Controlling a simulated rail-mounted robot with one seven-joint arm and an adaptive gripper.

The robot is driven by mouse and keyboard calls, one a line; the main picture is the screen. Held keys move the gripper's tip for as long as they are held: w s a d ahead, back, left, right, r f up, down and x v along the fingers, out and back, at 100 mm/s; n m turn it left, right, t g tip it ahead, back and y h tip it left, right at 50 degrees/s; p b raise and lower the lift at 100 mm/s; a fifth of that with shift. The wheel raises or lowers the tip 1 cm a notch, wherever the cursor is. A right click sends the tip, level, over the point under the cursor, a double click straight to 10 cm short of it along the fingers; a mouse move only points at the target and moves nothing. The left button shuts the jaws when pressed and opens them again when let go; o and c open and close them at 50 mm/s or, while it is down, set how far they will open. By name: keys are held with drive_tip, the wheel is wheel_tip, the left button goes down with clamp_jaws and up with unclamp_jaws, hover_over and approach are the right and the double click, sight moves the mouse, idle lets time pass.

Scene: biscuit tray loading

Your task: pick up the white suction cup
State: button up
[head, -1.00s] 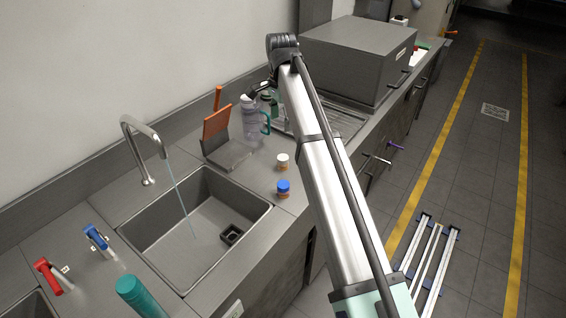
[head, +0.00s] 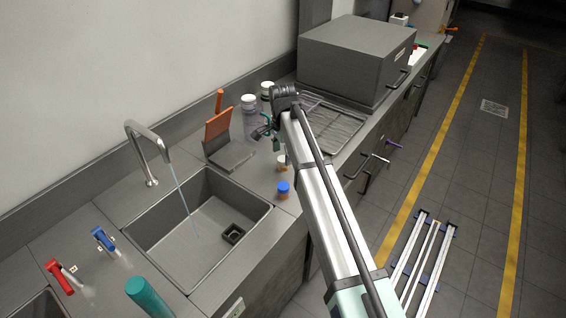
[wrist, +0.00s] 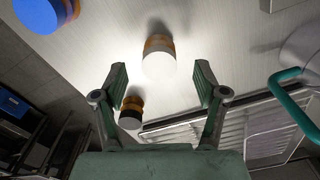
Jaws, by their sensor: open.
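The white suction cup (wrist: 158,62) has a round white face and orange-brown bands. It stands on the counter ahead of my gripper (wrist: 161,80), centred between the fingertips in the wrist view. My gripper is open and empty, and the cup looks just beyond the fingertips; I cannot tell the exact gap.
A blue-topped cup (wrist: 38,14) stands near the white one, also in the head view (head: 283,190). Another banded piece (wrist: 131,112) shows behind the left finger. A wire rack (wrist: 215,128), a handled jug (wrist: 300,62), an orange-handled holder (head: 219,125) and the sink (head: 190,245) are near.

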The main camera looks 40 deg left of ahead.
sight(283, 159)
drive_tip(key=shift+f+p, duration=0.7)
drive_tip(key=shift+f, duration=1.3)
drive_tip(key=shift+d, duration=0.1)
drive_tip(key=c, duration=1)
drive_tip(key=shift+c, duration=0.2)
drive_tip(key=shift+r, duration=0.15)
